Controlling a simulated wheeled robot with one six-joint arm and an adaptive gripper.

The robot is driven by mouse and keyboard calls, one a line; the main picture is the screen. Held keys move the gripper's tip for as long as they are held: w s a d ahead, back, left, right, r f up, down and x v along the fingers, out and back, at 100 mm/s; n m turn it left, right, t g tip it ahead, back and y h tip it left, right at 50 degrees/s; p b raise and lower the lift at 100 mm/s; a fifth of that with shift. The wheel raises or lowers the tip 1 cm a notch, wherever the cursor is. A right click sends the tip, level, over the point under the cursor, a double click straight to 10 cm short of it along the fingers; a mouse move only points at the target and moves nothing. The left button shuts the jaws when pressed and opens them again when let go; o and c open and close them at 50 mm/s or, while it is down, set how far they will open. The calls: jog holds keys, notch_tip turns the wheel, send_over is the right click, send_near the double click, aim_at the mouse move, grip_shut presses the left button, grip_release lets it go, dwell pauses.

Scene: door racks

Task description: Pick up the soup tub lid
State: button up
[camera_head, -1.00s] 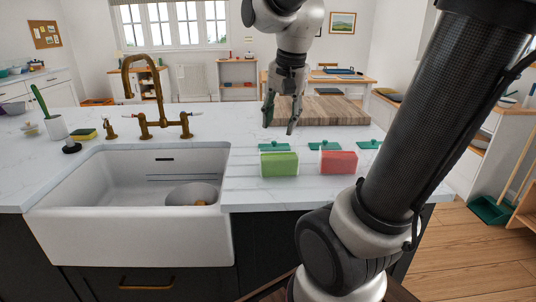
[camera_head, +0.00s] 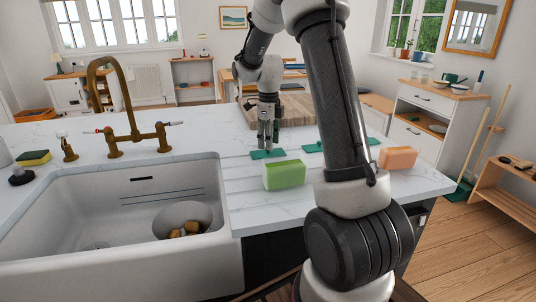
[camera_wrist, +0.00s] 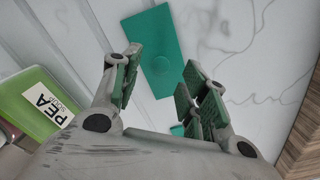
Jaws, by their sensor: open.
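A flat green lid (camera_head: 267,155) with a small round knob lies on the white counter behind the green soup tub (camera_head: 285,174). It also shows in the wrist view (camera_wrist: 153,40), beyond my fingertips. The tub's label reads PEA SOUP in the wrist view (camera_wrist: 40,100). My gripper (camera_head: 268,145) points down over this lid, its open, empty fingers on either side of the knob in the wrist view (camera_wrist: 160,72). I cannot tell the exact height gap. Other green lids (camera_head: 313,147) (camera_head: 372,141) lie to the right, partly hidden by my arm.
An orange tub (camera_head: 398,157) stands right of my arm. A wooden board (camera_head: 297,110) lies behind my gripper. The sink (camera_head: 120,215) with a brass tap (camera_head: 133,135) and a bowl (camera_head: 181,216) is at left. A sponge (camera_head: 34,157) lies at far left.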

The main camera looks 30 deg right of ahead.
notch_tip(320, 180, down, 3)
jog(key=shift+r, duration=0.1)
jog(key=c, duration=0.9)
jog(key=shift+o, duration=0.2)
jog(key=shift+r, duration=0.1)
